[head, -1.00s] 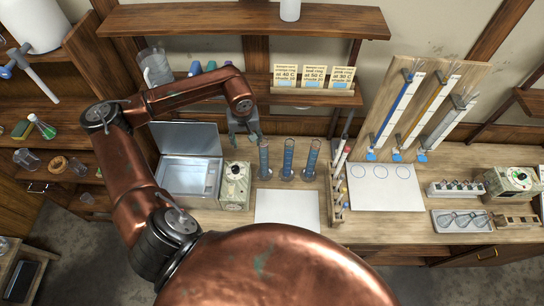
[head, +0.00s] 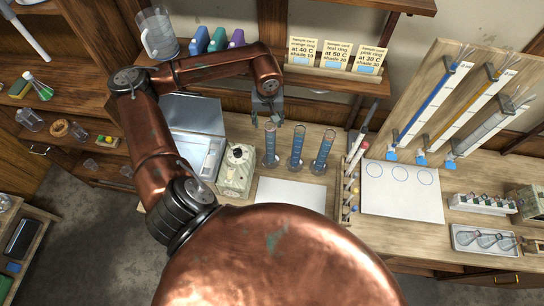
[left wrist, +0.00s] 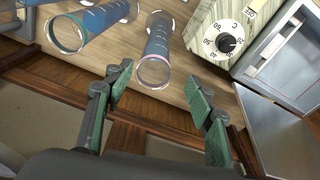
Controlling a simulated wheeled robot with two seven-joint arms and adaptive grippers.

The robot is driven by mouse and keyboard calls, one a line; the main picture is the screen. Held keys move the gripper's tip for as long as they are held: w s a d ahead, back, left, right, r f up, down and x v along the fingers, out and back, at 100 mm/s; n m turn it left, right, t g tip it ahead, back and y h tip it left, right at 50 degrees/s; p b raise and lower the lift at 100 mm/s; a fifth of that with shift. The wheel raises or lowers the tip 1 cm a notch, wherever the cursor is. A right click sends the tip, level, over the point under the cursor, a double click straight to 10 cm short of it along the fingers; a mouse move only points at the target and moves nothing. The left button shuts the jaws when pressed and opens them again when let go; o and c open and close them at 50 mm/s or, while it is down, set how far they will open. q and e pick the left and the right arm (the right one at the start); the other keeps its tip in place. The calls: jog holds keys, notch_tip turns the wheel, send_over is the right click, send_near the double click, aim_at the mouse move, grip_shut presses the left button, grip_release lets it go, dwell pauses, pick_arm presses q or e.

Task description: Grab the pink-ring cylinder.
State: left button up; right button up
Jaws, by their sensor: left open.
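Three clear cylinders with blue liquid stand in a row on the bench. The pink-ring cylinder (head: 270,148) is the left one in the head view; its pinkish rim shows in the left wrist view (left wrist: 156,52). The middle cylinder (head: 297,147) has a teal rim in the left wrist view (left wrist: 68,32). The right cylinder (head: 323,152) has a ring colour I cannot make out. My left gripper (head: 267,113) is open and empty, just behind and above the pink-ring cylinder. In the left wrist view its green-padded fingers (left wrist: 160,85) are either side of the rim's line, apart from it.
A dial box (head: 236,170) and an open-lidded metal bath (head: 190,150) stand left of the cylinders. A white sheet (head: 290,191) lies in front. A rack (head: 352,175) stands to the right. A card shelf (head: 335,75) is behind and above.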

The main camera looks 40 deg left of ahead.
aim_at(268, 126)
pick_arm(q)
notch_tip(268, 126, down, 3)
jog(key=shift+w+f+p, duration=0.1)
jog(key=shift+w+p, duration=0.05)
jog(key=shift+p, duration=0.2)
jog(key=shift+f, duration=0.3)
jog(key=f+p, duration=0.1)
jog(key=f, duration=0.1)
jog(key=w+f+p, duration=0.1)
jog(key=f, duration=0.1)
jog(key=shift+f, duration=0.4)
pick_arm(e)
jog(key=w+r, duration=0.1)
jog(key=r, duration=0.1)
jog(key=shift+w+a+r, duration=0.15)
jog(key=shift+w+r, duration=0.15)
jog(key=shift+w, duration=0.1)
pick_arm(q)
jog(key=shift+c, duration=0.4)
jog(key=c, duration=0.5)
grip_shut()
pick_arm(e)
jog(key=shift+w, duration=0.25)
pick_arm(q)
jog(key=shift+r, duration=0.1)
